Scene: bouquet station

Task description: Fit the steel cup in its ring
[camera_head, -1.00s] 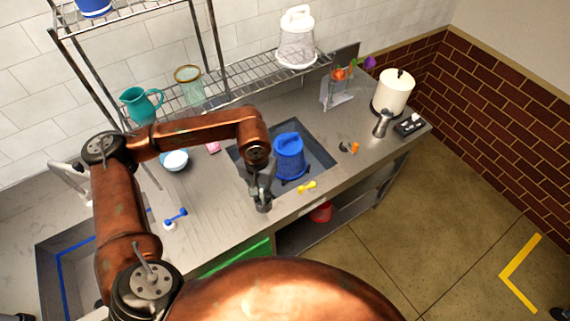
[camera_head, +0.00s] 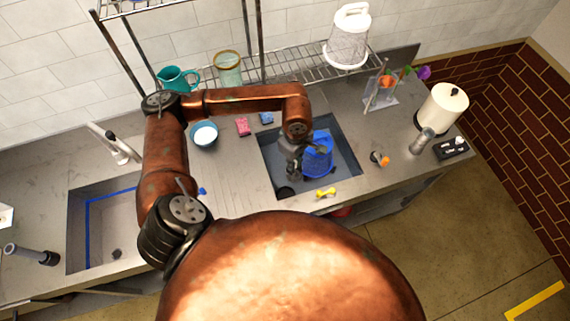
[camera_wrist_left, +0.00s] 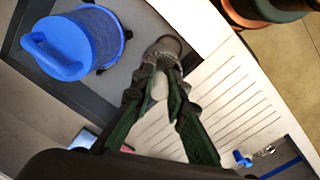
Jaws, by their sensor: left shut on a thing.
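My left gripper (camera_head: 292,172) reaches down into the right-hand basin (camera_head: 350,180), beside a blue bucket (camera_head: 317,160). In the left wrist view its fingers (camera_wrist_left: 158,85) are shut on the pale knob of a grey, perforated steel cup (camera_wrist_left: 167,47). The cup is over the basin's near side, apart from the bucket (camera_wrist_left: 70,45). A dark round shape (camera_head: 285,191), perhaps the ring, shows just below the gripper in the head view. I cannot tell whether the cup touches it. My right gripper is out of view.
A yellow object (camera_head: 326,193) lies on the front edge of the basin. A teal bowl (camera_head: 204,135), pink sponge (camera_head: 243,127) and blue sponge (camera_head: 266,118) sit behind and left. A steel shaker-like object (camera_head: 423,141) and white canister (camera_head: 443,107) stand right. The ridged drainboard (camera_head: 232,175) is clear.

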